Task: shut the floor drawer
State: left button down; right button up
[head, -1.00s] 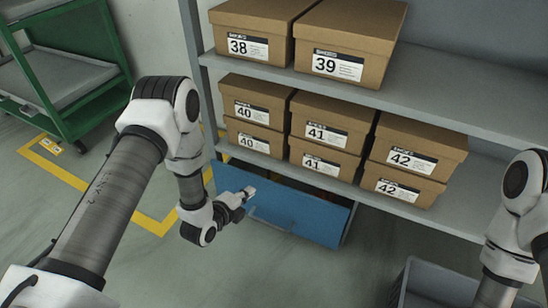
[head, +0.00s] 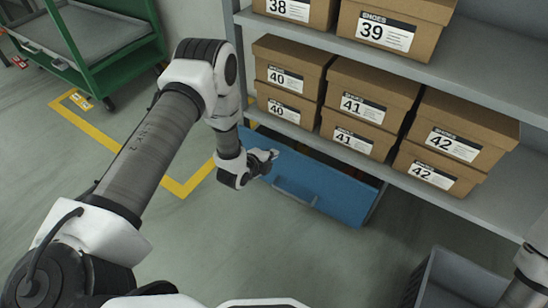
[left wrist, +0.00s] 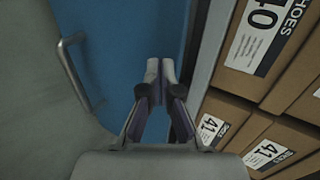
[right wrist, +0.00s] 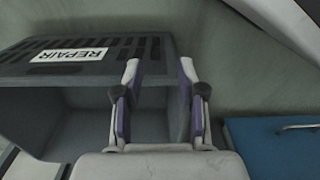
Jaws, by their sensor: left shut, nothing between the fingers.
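The floor drawer (head: 330,192) is blue and sits low under the shelf. Its front stands out a little from the shelf, with a dark gap behind its top edge. Its bar handle shows in the left wrist view (left wrist: 75,70). My left gripper (head: 272,155) is shut and empty at the upper left part of the drawer front. In the left wrist view its fingertips (left wrist: 160,66) lie over the blue panel; I cannot tell if they touch it. My right gripper (right wrist: 159,66) is open and empty, away from the drawer, whose blue front shows at right (right wrist: 265,145).
The shelf (head: 480,205) above the drawer holds several shoe boxes (head: 365,105). A grey bin (right wrist: 90,100) labelled REPAIR stands on the floor at the right. A green cart (head: 110,60) stands at the left. The floor before the drawer is clear.

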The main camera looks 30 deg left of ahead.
pick_arm(q)
jog(key=shift+w, duration=0.65)
jog(key=shift+w+d, duration=0.1)
jog(key=shift+w, duration=0.05)
jog(key=w+b, duration=0.1)
jog(key=w, duration=0.3)
jog(key=shift+d, duration=0.15)
jog(key=shift+w+r, duration=0.2)
jog(key=shift+w, duration=0.15)
